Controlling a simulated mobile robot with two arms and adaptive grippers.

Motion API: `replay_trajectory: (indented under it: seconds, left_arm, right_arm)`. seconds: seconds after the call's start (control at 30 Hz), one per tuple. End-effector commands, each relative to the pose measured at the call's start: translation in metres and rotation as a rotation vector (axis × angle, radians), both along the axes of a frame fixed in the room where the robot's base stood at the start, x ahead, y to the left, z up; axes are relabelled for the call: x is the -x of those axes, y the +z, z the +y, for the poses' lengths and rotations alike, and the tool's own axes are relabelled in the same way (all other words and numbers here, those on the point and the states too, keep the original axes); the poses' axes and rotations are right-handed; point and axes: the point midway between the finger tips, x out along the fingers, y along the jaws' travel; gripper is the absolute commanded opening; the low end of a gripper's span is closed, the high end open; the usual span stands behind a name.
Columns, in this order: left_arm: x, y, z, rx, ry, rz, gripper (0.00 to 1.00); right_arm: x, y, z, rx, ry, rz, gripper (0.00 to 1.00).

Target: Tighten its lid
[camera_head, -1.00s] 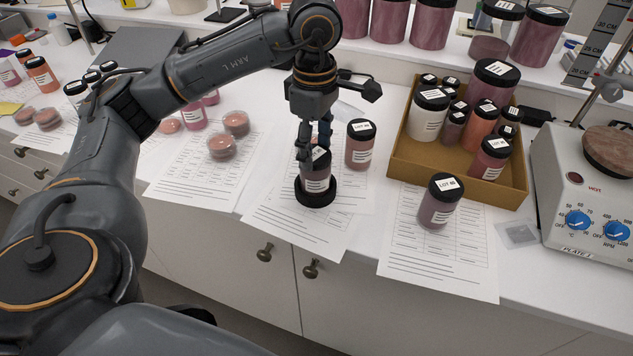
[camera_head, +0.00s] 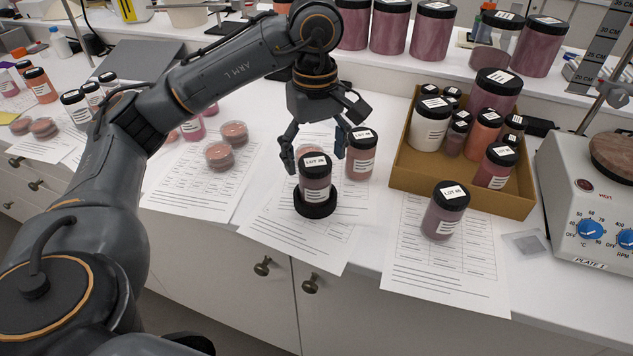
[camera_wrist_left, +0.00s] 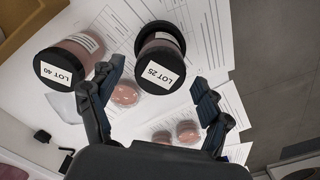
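The jar labelled LOT 25 (camera_head: 316,191) holds pinkish powder and stands upright in a black ring holder (camera_head: 316,210) on a paper sheet. Its black lid (camera_head: 314,166) sits on top; how tight it is cannot be told. In the left wrist view the lid (camera_wrist_left: 160,66) lies beyond and between the fingers, with its label facing the camera. My left gripper (camera_head: 314,153) is open and empty, just above and behind the lid, its fingers spread to either side. It also shows open in the left wrist view (camera_wrist_left: 158,78). My right gripper is not in view.
The LOT 40 jar (camera_wrist_left: 65,70) stands close beside the LOT 25 jar; in the head view this jar (camera_head: 360,160) is right of the gripper. Another jar (camera_head: 443,215), a cardboard tray (camera_head: 460,194) of jars and a hot plate (camera_head: 590,205) stand farther right. Petri dishes (camera_head: 220,155) lie left.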

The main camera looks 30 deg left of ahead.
Motion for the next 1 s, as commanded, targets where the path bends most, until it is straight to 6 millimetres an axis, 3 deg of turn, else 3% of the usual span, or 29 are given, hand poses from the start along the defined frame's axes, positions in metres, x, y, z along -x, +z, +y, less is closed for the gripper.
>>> replay_trajectory:
  seconds: [0.3,0.47,1.0]
  left_arm:
    - [0.000,0.001,0.000,0.000,0.002,-0.001,0.81]
    - [-0.001,0.012,0.001,-0.002,0.003,-0.005,0.81]
    - [-0.001,0.088,0.000,-0.001,0.002,-0.005,0.81]
  right_arm:
    - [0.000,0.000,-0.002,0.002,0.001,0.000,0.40]
    - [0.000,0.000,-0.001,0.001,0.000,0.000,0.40]
    - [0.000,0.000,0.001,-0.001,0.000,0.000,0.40]
